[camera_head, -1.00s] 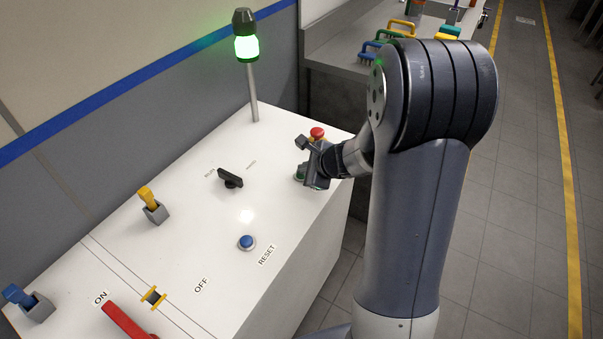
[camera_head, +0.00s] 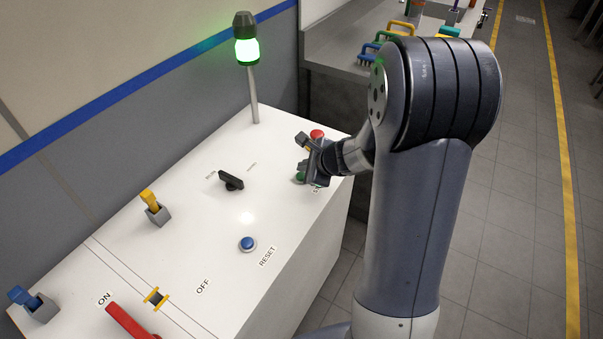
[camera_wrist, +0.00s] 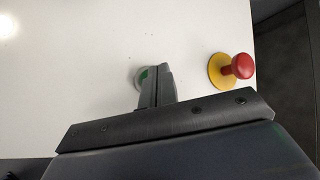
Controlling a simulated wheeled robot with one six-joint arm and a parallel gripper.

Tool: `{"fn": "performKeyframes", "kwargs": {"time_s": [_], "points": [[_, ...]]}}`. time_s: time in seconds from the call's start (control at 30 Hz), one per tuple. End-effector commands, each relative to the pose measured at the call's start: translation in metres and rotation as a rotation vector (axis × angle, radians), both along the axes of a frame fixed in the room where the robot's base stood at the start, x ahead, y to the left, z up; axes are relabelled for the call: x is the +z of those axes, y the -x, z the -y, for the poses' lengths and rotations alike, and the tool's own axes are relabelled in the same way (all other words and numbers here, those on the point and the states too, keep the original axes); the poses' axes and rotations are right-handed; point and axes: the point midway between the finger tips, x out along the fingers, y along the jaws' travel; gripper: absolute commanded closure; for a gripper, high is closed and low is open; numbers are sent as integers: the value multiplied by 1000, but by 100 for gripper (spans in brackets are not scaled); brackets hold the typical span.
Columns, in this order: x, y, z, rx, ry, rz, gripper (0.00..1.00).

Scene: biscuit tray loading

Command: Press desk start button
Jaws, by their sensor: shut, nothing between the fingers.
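The green start button (camera_head: 299,177) sits near the right edge of the white desk (camera_head: 200,219), partly hidden behind my gripper (camera_head: 304,158) in the head view. In the wrist view the green button (camera_wrist: 144,74) shows just beside the tip of my gripper (camera_wrist: 158,72), which covers part of it. My gripper is shut and empty, with its fingers together. It is over or beside the button; I cannot tell whether they touch. The signal lamp (camera_head: 247,50) on its pole glows green, with a pale bright centre.
A red emergency button (camera_wrist: 241,66) on a yellow base stands close to the right of my gripper. A black rotary switch (camera_head: 231,181), a blue reset button (camera_head: 247,244), a yellow toggle (camera_head: 149,198), a blue toggle (camera_head: 20,296) and a red lever (camera_head: 129,321) are on the desk.

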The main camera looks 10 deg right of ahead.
Motion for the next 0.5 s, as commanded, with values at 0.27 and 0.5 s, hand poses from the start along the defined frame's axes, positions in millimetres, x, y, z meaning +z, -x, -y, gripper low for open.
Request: {"fn": "performKeyframes", "kwargs": {"time_s": [0.27, 0.5], "points": [[10, 0, 0, 0, 1, 1, 100], [35, 0, 0, 0, 1, 1, 100]]}}
